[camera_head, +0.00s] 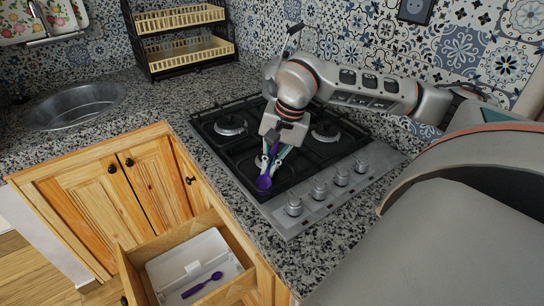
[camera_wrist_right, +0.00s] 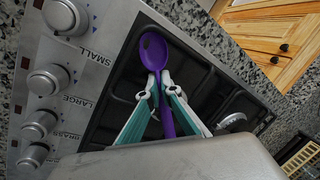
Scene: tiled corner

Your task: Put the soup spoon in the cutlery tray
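The purple soup spoon (camera_head: 264,182) is held over the gas hob by my right gripper (camera_head: 273,166). In the right wrist view, the two fingertips (camera_wrist_right: 159,84) close on the spoon's neck from both sides. Its bowl (camera_wrist_right: 153,50) points beyond the fingertips and its handle runs back between the fingers. The white cutlery tray (camera_head: 160,270) sits in the open wooden drawer at the lower left of the head view, away from the gripper. A smaller-looking purple spoon (camera_head: 202,285) lies in the tray. My left gripper is not in view.
The hob (camera_head: 345,200) has black grates and a row of knobs (camera_head: 318,188) along its front. The open drawer (camera_head: 215,222) juts out below the counter. A round sink (camera_head: 75,106) and a black two-tier rack (camera_head: 185,45) stand further back. The counter between sink and hob is clear.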

